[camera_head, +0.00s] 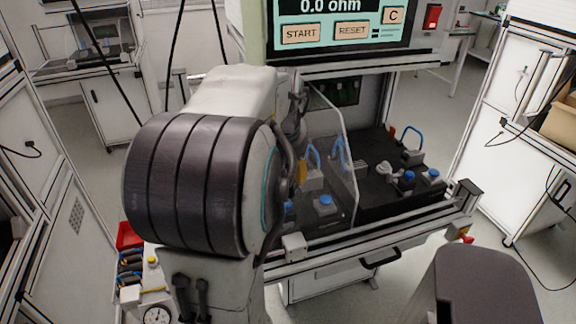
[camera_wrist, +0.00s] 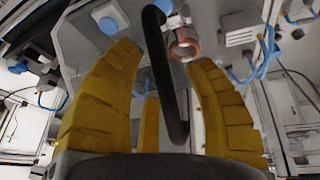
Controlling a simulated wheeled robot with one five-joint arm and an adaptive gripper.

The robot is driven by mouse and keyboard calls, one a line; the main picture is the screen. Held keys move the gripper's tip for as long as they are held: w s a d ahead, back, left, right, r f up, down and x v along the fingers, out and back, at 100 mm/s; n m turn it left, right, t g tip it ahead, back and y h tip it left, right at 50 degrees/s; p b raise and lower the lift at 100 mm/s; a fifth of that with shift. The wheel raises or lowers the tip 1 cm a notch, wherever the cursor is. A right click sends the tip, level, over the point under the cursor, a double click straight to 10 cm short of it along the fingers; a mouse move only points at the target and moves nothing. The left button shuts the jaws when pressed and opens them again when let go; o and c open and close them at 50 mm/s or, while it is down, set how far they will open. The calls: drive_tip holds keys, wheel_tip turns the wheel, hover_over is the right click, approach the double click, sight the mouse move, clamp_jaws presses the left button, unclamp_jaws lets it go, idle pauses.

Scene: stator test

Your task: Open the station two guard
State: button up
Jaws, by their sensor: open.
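The test bench has a clear upright panel (camera_head: 346,165), seen almost edge-on in the head view. I cannot tell from its look alone whether it is the station two guard or a divider. In the wrist view a black bar handle (camera_wrist: 166,85) runs lengthwise between the yellow fingers of my gripper (camera_wrist: 172,82). The fingers are spread, with visible gaps to the bar on both sides. A copper-coloured ring part (camera_wrist: 184,44) shows beyond the handle. In the head view my arm hides most of my gripper and the left part of the bench.
Blue-capped clamps (camera_head: 409,177) stand on the black bench surface (camera_head: 385,208) right of the panel. A screen (camera_head: 338,24) above reads 0.0 ohm. A black front handle (camera_head: 380,259) juts from the bench. A white cabinet (camera_head: 517,80) stands at right, with floor between.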

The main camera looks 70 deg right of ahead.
clamp_jaws()
idle(0.5)
drive_tip(key=shift+d, duration=0.1)
